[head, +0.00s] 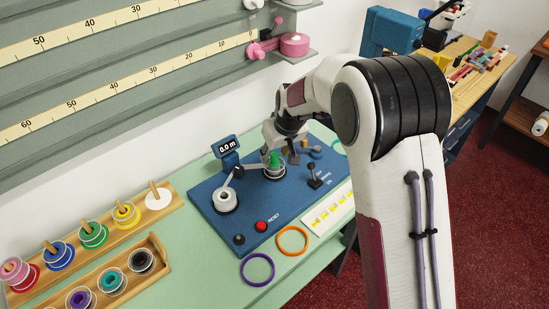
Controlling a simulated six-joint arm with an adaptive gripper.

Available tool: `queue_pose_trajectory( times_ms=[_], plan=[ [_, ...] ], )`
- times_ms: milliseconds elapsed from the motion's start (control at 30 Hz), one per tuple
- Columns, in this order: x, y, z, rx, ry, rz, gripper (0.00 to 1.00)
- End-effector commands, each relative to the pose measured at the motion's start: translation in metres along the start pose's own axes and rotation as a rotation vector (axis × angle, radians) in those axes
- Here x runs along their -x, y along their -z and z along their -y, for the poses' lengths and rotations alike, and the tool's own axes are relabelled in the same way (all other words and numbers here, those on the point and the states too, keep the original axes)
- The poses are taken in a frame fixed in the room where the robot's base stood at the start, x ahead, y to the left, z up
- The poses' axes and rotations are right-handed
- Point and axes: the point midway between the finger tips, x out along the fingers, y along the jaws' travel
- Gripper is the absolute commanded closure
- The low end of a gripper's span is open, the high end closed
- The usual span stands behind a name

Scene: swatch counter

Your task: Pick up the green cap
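The small green cap (274,157) stands upright over a pale round holder (274,172) on the blue machine panel (205,195). My gripper (272,147) points down at the cap from above, with its fingers close to the cap's top. The fingers are small here and partly run together with the cap, so I cannot tell whether they touch it or how far apart they are.
A white spool (224,199), a display (225,145), a red button (261,226) and a black lever (315,177) are on the panel. Purple (257,270) and orange (292,239) rings lie in front. Wooden racks of colored spools stand at left.

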Motion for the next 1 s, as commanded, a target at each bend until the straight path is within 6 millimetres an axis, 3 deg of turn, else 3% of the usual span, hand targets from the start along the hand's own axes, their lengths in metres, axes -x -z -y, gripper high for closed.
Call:
queue_pose_trajectory(
  times_ms=[233, 733, 867, 1000],
  plan=[
    [-0.0141, 0.0004, -0.0001, 0.000, -0.001, -0.001, 0.63],
    [-0.0143, 0.0003, -0.0002, 0.000, -0.001, -0.001, 0.63],
    [-0.0142, 0.0003, -0.0002, 0.000, -0.001, -0.001, 0.88],
    [-0.0142, 0.0002, -0.0002, 0.000, -0.001, -0.001, 0.89]
  ],
)
